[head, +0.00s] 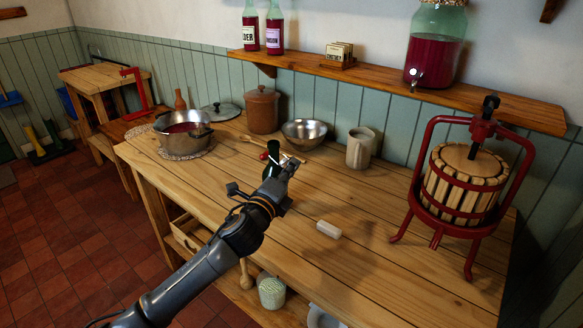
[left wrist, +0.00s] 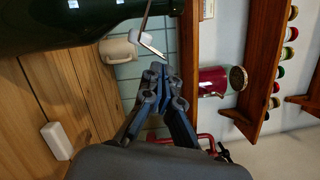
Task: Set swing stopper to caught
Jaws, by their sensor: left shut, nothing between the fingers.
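A dark green bottle (head: 272,150) stands on the wooden table, mostly hidden behind my left gripper (head: 291,164) in the head view. A small red spot shows beside its neck. In the left wrist view, which is turned sideways, the bottle (left wrist: 70,24) fills the top left. My right gripper is not in view.
On the table (head: 270,230) are a pot (head: 184,139), a steel bowl (head: 305,135), a stoneware mug (head: 360,148), a white block (head: 329,229) and a red-framed press (head: 466,180). A shelf (head: 500,103) with bottles and a large jar (head: 436,45) overhangs the back. The front middle is mostly clear.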

